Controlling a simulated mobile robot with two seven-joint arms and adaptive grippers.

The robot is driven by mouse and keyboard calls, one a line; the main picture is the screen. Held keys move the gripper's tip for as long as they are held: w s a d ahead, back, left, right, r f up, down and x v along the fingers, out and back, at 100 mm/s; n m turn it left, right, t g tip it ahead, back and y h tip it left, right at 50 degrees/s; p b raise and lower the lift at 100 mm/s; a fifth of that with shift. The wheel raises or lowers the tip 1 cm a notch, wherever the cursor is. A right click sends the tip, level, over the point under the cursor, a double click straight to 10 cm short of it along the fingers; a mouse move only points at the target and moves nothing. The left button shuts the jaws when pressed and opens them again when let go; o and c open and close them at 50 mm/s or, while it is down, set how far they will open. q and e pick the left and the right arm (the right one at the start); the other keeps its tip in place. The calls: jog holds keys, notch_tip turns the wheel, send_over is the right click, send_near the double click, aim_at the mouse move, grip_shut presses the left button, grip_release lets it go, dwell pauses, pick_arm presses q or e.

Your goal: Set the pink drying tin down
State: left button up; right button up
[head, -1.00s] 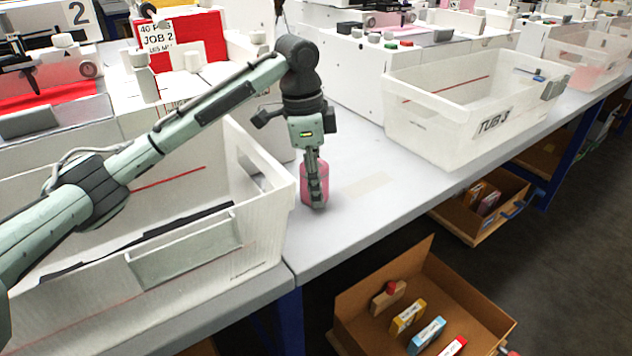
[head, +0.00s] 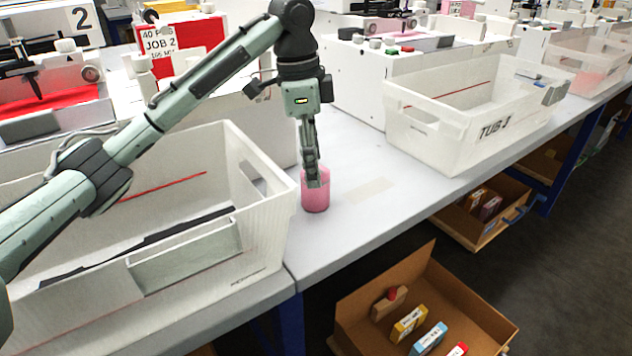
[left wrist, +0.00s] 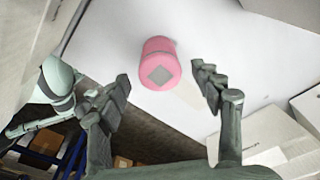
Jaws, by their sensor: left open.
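The pink drying tin (head: 316,199) stands upright on the grey bench top, just right of the left white tub. It also shows in the left wrist view (left wrist: 157,50), with a grey diamond mark on its end. My left gripper (head: 313,182) is above the tin, with its fingertips around the tin's top level in the head view. In the left wrist view its fingers (left wrist: 165,85) are spread wide with the tin beyond and between them, apart from both. My right gripper is not in view.
A white tub (head: 265,235) stands left of the tin. A tub marked TUB 3 (head: 450,150) stands to the right. Bare bench with a pale tape patch (head: 370,191) lies between. An open drawer (head: 470,305) with several small boxes juts out below.

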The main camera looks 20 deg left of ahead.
pick_arm(q)
jog(key=r, duration=0.4)
jog(key=shift+a+r, duration=0.3)
jog(key=shift+r, duration=0.05)
jog(key=shift+s+r, duration=0.1)
jog(key=shift+r, duration=0.45)
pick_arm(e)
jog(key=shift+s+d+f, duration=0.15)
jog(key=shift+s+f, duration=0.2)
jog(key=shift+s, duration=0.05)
